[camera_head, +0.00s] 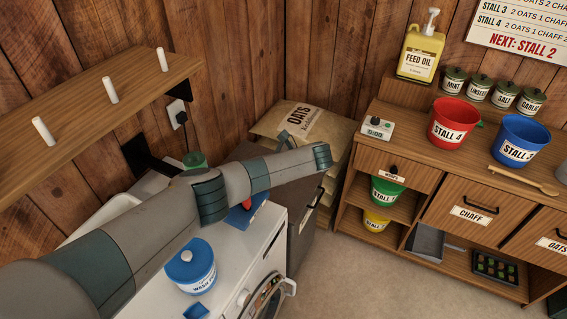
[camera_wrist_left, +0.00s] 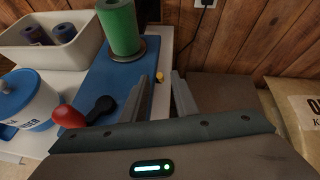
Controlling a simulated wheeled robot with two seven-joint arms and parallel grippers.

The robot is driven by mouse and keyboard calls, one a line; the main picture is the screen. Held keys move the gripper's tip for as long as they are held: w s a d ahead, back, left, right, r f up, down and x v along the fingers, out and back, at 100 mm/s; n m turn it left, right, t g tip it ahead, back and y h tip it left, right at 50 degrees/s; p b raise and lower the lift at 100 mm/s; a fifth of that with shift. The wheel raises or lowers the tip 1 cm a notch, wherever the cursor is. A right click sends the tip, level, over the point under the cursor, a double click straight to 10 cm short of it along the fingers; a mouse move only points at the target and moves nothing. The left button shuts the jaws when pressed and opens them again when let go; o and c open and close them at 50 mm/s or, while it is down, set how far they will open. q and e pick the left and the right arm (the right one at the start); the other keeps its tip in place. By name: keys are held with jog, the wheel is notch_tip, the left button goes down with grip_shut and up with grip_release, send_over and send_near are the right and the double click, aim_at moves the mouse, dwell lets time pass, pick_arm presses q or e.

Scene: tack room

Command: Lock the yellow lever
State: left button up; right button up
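A small yellow knob-like piece (camera_wrist_left: 159,77), perhaps the yellow lever's end, shows in the left wrist view just beyond my left fingertips, near the blue mat's right edge. The rest of it is hidden. I see no lever in the head view, where my left arm crosses in front of that area. My left gripper (camera_wrist_left: 168,80) is open, its two fingers apart with nothing between them. I cannot tell whether a finger touches the yellow piece. My right gripper is in neither view.
Beside my left gripper are a blue mat (camera_wrist_left: 100,88), a green roll (camera_wrist_left: 120,28), a red-and-black tool (camera_wrist_left: 85,112) and a blue-lidded tub (camera_wrist_left: 30,98). An oats sack (camera_head: 300,121) lies behind my arm. A wooden shelf (camera_head: 85,108) juts out above left.

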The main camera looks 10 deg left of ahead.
pick_arm(q)
jog(key=p+v, duration=0.3)
jog(key=v, duration=1.2)
jog(key=shift+d, duration=0.3)
jog(key=shift+s, duration=0.1)
